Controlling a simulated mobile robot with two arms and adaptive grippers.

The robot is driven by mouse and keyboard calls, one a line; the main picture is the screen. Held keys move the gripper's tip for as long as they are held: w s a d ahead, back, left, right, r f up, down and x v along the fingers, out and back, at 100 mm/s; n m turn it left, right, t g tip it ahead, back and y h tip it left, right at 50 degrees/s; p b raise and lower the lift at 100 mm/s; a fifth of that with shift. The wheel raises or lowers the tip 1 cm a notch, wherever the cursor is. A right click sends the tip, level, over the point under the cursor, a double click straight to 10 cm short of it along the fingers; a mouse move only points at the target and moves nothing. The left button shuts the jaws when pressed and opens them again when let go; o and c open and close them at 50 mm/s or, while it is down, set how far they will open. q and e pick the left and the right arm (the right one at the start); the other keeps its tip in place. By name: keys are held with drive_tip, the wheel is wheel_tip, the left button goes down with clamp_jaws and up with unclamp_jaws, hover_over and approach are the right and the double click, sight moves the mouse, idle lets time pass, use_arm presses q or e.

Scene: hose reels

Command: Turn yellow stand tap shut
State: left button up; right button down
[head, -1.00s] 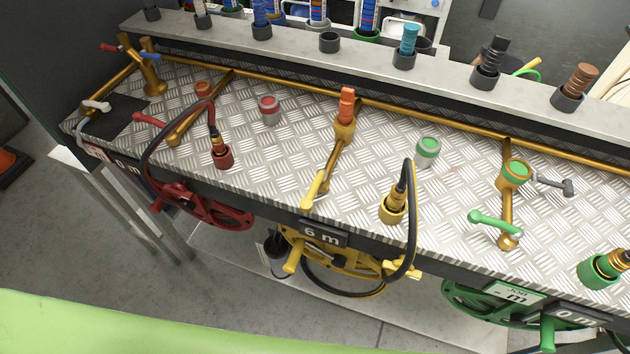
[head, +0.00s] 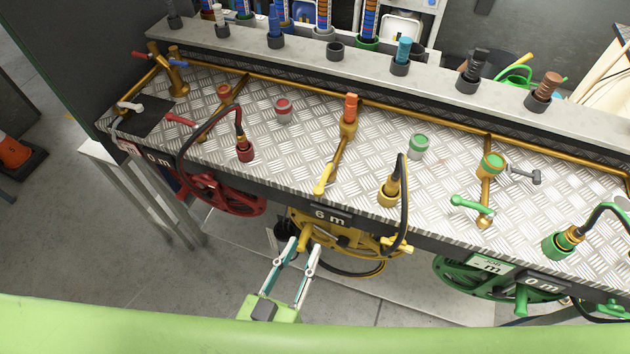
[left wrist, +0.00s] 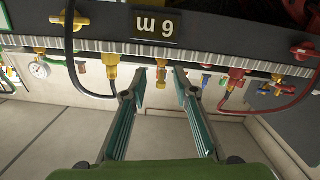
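The yellow stand tap is a yellow lever (head: 324,180) at the front end of a brass pipe (head: 337,150) on the bench. It points toward the front edge, roughly in line with the pipe. An orange-topped brass fitting (head: 350,112) stands at the pipe's back end. My left gripper (head: 303,244) is open and empty in front of the bench, below the lever in the picture, overlapping the yellow reel. In the upside-down left wrist view, what looks like the lever (left wrist: 161,70) shows beyond and between the open fingertips (left wrist: 160,76). My right gripper is not in view.
The yellow reel (head: 345,238) hangs under the bench edge by the 6 m sign (head: 331,216). A yellow hose coupling (head: 389,192) with a black hose stands right of the lever. Red (head: 178,119) and green (head: 472,204) levers lie farther off. Patterned plate around the lever is clear.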

use_arm(q)
drive_tip(key=t, duration=0.1)
approach(317, 195)
drive_tip(key=p+x, duration=0.1)
drive_tip(key=x, duration=0.5)
drive_tip(key=p+x, duration=0.2)
drive_tip(key=x, duration=0.5)
drive_tip(key=shift+f, duration=0.25)
clamp_jaws()
